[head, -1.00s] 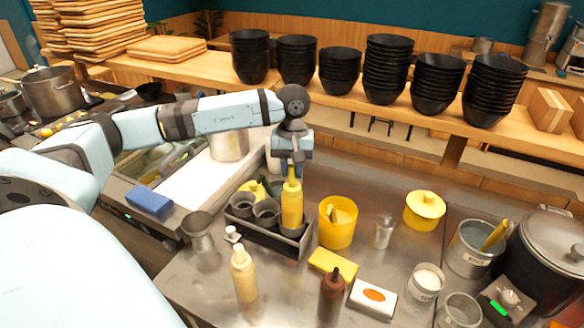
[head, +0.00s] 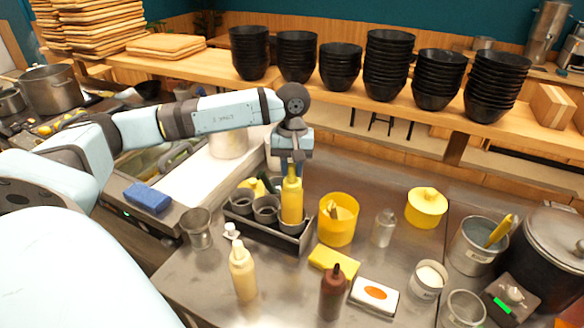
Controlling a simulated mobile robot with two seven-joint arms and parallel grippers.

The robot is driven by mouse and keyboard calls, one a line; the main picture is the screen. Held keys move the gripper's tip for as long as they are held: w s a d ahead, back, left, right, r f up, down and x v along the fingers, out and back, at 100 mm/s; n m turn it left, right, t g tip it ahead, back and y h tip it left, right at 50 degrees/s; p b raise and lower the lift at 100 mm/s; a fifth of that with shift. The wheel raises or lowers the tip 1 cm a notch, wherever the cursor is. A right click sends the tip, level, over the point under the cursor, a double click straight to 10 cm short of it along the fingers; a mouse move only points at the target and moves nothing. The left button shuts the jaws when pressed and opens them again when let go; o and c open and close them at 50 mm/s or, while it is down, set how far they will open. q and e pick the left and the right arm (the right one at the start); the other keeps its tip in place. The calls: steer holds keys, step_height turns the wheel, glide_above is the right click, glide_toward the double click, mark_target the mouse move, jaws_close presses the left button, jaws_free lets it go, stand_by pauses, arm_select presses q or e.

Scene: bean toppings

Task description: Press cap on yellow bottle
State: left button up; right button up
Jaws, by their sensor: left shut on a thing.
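The yellow bottle (head: 292,205) stands upright in the front right slot of a dark caddy (head: 262,235) on the steel counter. Its narrow yellow cap (head: 291,174) is on top, in line with the bottle. My left gripper (head: 291,168) points down over the bottle and is shut on the cap, with dark fingers beside it. The exact contact is small, and I cannot tell whether the cap is fully seated. My right gripper is not in view.
A yellow tub (head: 338,220) and yellow sponge (head: 334,258) are right of the caddy. A cream bottle (head: 242,273), brown bottle (head: 334,293) and small white piece (head: 231,231) are in front. Stacked black bowls (head: 389,67) line the shelf behind.

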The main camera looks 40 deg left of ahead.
arm_select(q)
steer(key=o, duration=1.2)
steer(key=shift+r+p, duration=1.25)
steer(key=shift+r, duration=2)
jaws_close()
